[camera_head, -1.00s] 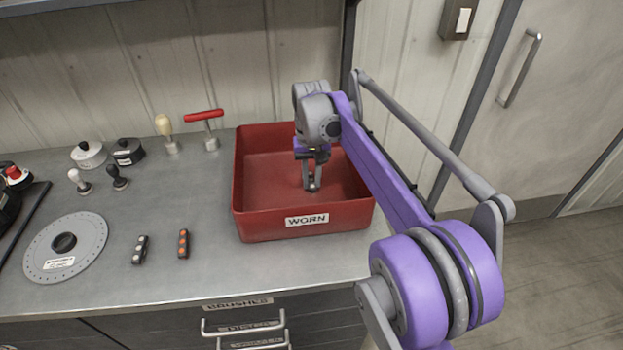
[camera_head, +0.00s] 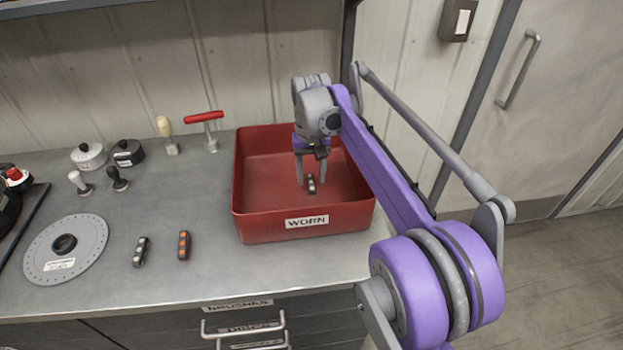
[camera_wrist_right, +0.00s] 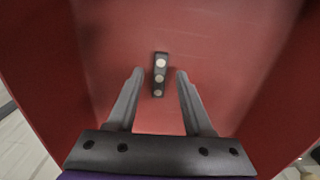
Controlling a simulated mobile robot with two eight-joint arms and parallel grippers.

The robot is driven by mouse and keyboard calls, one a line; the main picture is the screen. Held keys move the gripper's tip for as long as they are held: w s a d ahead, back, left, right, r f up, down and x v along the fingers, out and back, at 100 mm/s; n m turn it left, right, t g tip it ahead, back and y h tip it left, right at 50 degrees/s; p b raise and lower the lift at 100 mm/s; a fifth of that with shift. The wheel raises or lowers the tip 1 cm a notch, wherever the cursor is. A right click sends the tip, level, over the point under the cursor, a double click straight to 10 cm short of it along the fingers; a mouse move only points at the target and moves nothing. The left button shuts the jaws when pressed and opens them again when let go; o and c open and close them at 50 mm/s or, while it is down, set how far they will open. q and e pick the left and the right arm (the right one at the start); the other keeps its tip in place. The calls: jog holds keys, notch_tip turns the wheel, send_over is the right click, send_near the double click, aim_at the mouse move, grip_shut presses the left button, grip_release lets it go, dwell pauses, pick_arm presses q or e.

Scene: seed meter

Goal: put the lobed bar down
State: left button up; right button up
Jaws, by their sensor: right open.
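The lobed bar (camera_head: 311,184), a short dark bar with pale round spots, is in the red bin (camera_head: 247,222) labelled WORN. In the right wrist view the bar (camera_wrist_right: 159,75) appears on the red floor, between and beyond the fingertips, with a gap on each side. My right gripper (camera_head: 311,180) is open and points down inside the bin, its fingers apart from the bar; it also shows in the right wrist view (camera_wrist_right: 159,73). My left gripper is not in view.
Two similar small bars, one with pale spots (camera_head: 140,252) and one with orange spots (camera_head: 184,245), lie left of the bin. The bin walls surround my right gripper.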

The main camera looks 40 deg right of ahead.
aim_at(312, 184)
notch_tip(312, 184, up, 10)
jog(key=p, duration=0.1)
jog(key=shift+r, duration=0.15)
